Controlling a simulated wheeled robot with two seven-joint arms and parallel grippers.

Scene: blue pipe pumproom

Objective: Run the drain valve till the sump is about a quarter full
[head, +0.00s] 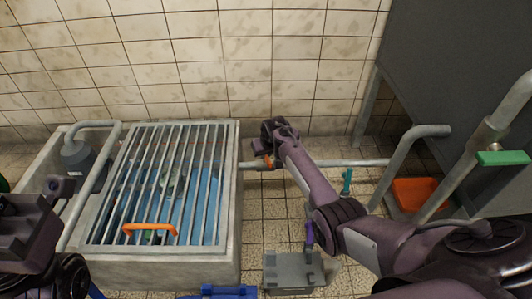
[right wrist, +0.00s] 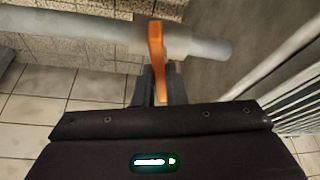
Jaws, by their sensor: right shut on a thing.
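The drain valve is an orange lever (right wrist: 157,62) on a grey pipe (right wrist: 80,35). In the right wrist view the lever lies across the pipe, near its open end. My right gripper (right wrist: 155,90) is shut on the lever; its fingers are partly hidden behind it. In the head view the right gripper (head: 266,146) is at the valve, beside the sump's right wall. The sump (head: 232,215) is a concrete basin under a metal grate (head: 150,180). Blue shows below the bars; its level is hard to read. Part of my left arm shows at the left edge, its jaws unclear.
An orange handle (head: 150,228) lies on the grate's front. A grey jug (head: 78,155) stands at the sump's left end. A green-handled valve (head: 502,158) and an orange tray (head: 418,193) are at right. A grey box (head: 293,272) and blue item (head: 218,292) lie in front.

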